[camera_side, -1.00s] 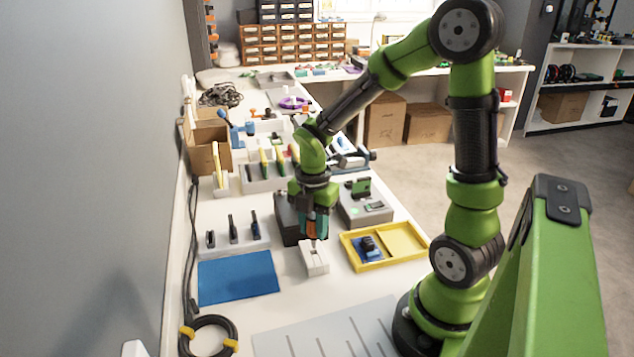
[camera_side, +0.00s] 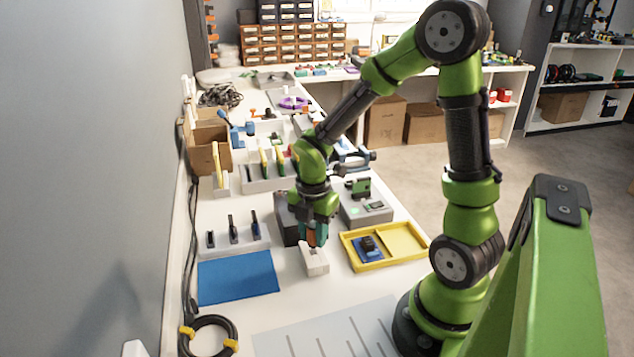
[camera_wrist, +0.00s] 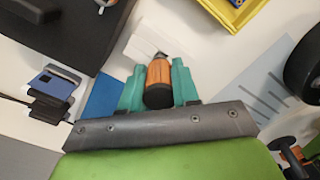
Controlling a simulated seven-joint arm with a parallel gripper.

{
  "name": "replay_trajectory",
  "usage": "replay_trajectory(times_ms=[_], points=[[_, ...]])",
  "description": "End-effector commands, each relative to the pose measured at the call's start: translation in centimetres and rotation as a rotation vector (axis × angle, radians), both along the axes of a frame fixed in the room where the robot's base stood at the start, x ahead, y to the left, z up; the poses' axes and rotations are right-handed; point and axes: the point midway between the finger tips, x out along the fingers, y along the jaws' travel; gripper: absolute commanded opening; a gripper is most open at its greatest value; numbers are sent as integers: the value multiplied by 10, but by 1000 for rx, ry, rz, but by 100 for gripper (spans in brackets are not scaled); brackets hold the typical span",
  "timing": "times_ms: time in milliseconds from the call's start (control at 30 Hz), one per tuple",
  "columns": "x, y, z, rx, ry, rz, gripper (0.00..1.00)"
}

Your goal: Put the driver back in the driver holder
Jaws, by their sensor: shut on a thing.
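The driver has an orange-brown handle with dark ends (camera_side: 312,238); its handle also shows in the wrist view (camera_wrist: 159,80). My gripper (camera_side: 315,239), with teal fingers, is shut on this handle, one finger on each side in the wrist view (camera_wrist: 158,88). The driver points down at the driver holder, a small white block (camera_side: 316,265) on the table, also in the wrist view (camera_wrist: 140,46). The driver's lower end is over or in the holder and its shaft is largely hidden. I cannot tell how deep it sits.
A yellow tray (camera_side: 377,263) with a blue part stands right of the holder. A dark grey box (camera_side: 287,224) is just behind it. A blue mat (camera_side: 238,277) lies left, with several small stands behind it. The table between mat and holder is clear.

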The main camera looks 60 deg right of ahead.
Motion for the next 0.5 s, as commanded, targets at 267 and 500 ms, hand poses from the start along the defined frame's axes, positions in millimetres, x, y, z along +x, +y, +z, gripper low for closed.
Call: replay_trajectory(times_ms=[267, 500], points=[[0, 0, -9, 0, 2, 1, 0], [0, 0, -16, 0, 2, 0, 0]])
